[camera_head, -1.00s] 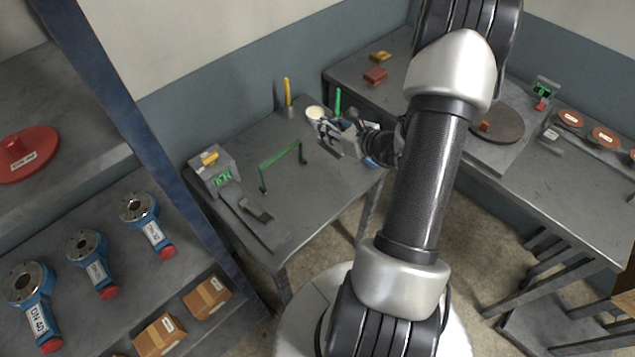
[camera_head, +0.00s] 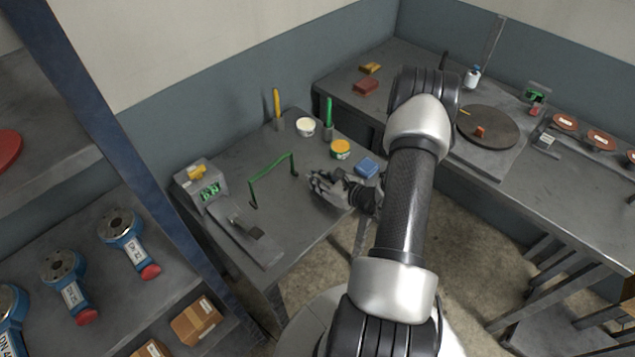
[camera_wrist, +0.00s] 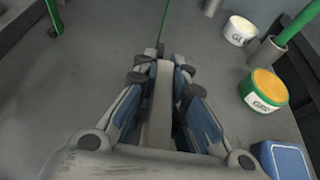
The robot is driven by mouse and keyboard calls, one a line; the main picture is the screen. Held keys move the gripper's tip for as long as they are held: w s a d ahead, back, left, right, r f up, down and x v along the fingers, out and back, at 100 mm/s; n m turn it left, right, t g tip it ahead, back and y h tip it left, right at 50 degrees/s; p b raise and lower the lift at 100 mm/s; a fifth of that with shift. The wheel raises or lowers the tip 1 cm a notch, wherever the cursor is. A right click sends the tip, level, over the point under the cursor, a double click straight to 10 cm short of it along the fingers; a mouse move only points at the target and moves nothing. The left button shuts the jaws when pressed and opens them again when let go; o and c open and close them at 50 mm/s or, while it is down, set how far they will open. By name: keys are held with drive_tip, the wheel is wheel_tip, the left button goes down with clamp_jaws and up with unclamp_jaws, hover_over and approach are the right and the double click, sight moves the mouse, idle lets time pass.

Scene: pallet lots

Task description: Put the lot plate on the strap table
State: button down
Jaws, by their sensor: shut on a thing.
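My gripper (camera_head: 318,184) is over the small grey table (camera_head: 305,229), which has a green arch on it and which I take to be the strap table. In the wrist view my gripper (camera_wrist: 160,85) is shut on a narrow grey piece (camera_wrist: 158,105) seen nearly edge-on, which I take to be the lot plate. No marking on it can be read, and the fingers cover its sides. The green arch (camera_head: 272,178) stands just left of my gripper. I cannot tell whether the held piece touches the table top.
A white tub (camera_head: 306,127), a yellow-topped green tub (camera_head: 340,149) and a blue box (camera_head: 366,167) stand right and behind. Free tabletop lies in front of my gripper. A blue rack post (camera_head: 130,165) rises at left.

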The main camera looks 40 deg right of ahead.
drive_tip(key=shift+f, duration=0.15)
drive_tip(key=c, duration=1.6)
unclamp_jaws()
drive_tip(key=shift+c, duration=0.2)
drive_tip(key=shift+s+r, duration=0.1)
drive_tip(key=shift+r, duration=0.2)
drive_tip(key=a+p+v, duration=0.1)
drive_tip(key=p+v, duration=0.1)
drive_tip(key=v, duration=0.9)
drive_tip(key=shift+s+d, duration=0.4)
drive_tip(key=shift+d, duration=0.1)
